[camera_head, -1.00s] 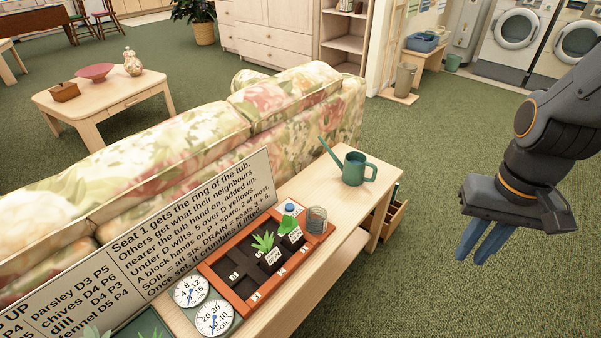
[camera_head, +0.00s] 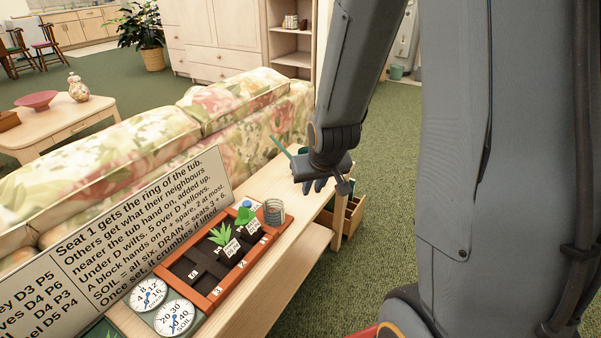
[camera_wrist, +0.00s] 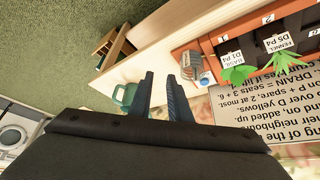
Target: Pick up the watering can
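The green watering can stands on the wooden console table. In the head view only its thin spout (camera_head: 279,145) and a little of its body show; my gripper (camera_head: 315,187) and wrist hide the rest. In the wrist view part of the teal watering can (camera_wrist: 123,95) shows just left of my fingers, partly behind the left one. My gripper (camera_wrist: 160,76) points down above the table with its two fingers apart and nothing visible between them. Whether a finger touches the can is not clear.
An orange-red planter (camera_head: 207,297) with small plants, a ribbed clear jar (camera_head: 274,213) and two dials (camera_head: 148,294) stand nearby on the console table (camera_head: 283,247). A printed sign (camera_head: 130,245) and a floral sofa (camera_head: 190,130) line its far side. An open drawer (camera_head: 352,215) sticks out below.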

